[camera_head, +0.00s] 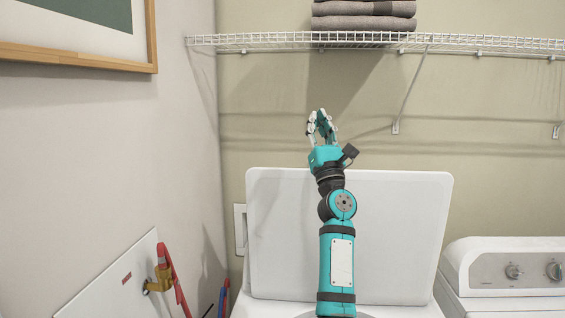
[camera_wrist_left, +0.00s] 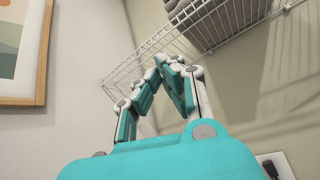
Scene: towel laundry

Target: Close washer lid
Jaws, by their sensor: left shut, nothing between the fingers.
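The washer lid (camera_head: 400,235) is a white panel standing raised, near upright, against the back wall. My left arm reaches up in front of it, hiding part of its middle. My left gripper (camera_head: 319,115) is above the lid's top edge, below the wire shelf, pointing up. In the left wrist view the left gripper (camera_wrist_left: 163,60) has its fingertips together with nothing between them. The washer's white top (camera_head: 390,311) shows only at the bottom edge of the head view. My right gripper is not in view.
A white wire shelf (camera_head: 480,43) with folded grey towels (camera_head: 362,22) runs along the wall above. A second white appliance (camera_head: 510,272) with knobs stands at the right. A framed picture (camera_head: 150,45) hangs on the left wall, with red and blue hoses (camera_head: 170,280) below.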

